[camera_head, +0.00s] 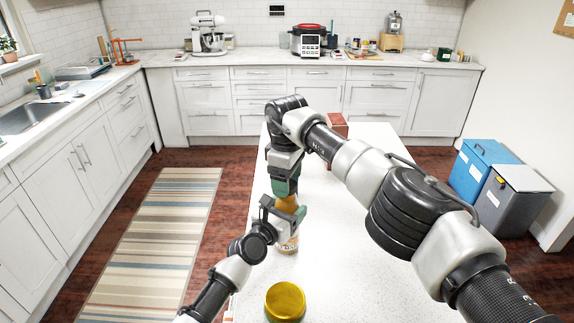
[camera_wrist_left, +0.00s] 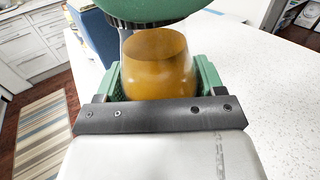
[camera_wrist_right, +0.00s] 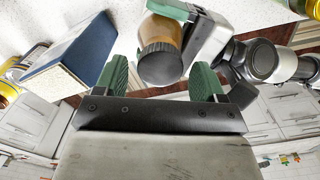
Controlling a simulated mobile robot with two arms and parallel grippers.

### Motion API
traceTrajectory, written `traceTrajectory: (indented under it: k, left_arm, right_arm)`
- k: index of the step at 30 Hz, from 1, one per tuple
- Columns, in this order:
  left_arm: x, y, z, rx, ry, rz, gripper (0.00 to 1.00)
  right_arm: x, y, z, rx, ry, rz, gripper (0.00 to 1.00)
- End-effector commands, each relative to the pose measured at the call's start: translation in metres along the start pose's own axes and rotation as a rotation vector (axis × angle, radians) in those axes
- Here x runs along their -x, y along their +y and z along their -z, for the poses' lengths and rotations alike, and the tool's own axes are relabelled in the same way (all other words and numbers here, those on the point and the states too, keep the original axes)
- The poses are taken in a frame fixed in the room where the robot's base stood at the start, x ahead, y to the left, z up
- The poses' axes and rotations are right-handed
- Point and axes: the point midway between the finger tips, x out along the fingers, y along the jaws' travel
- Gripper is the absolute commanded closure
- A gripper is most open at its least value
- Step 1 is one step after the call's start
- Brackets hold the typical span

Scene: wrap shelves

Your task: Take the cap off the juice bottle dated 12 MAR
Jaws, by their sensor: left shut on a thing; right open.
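The amber juice bottle (camera_head: 287,204) is upright in my left gripper (camera_head: 284,215), which is shut around its body. In the left wrist view, the amber body (camera_wrist_left: 160,65) sits between the green fingers. Its dark ribbed cap (camera_wrist_right: 160,63) is on the bottle in the right wrist view. My right gripper (camera_wrist_right: 160,84) is open, with the cap showing between and beyond its fingertips; contact cannot be told. In the head view the right gripper (camera_head: 284,184) hangs just above the bottle. No date is readable.
A white labelled surface (camera_head: 287,244) shows below my left gripper; I cannot tell whether it is the bottle's lower part. A yellow-topped item (camera_head: 285,302) stands at the near edge. A red-brown box (camera_head: 337,124) is farther back. The white table's right side (camera_head: 355,250) is clear.

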Motion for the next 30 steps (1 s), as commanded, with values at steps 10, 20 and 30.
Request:
traceTrajectory:
  k: [10,20,30]
  left_arm:
    - [-0.0002,0.0002,-0.0011,0.000,-0.002,-0.001,0.98]
    - [-0.0002,0.0001,-0.0011,0.000,-0.002,0.000,0.98]
    - [-0.0002,-0.0001,-0.0011,0.000,-0.002,0.000,0.98]
  right_arm:
    - [-0.0091,0.0000,0.0001,0.001,0.000,-0.001,0.30]
    - [-0.0087,0.0000,0.0001,0.001,0.000,-0.001,0.71]
    - [-0.0081,0.0006,-0.0002,0.173,-0.001,-0.003,0.80]
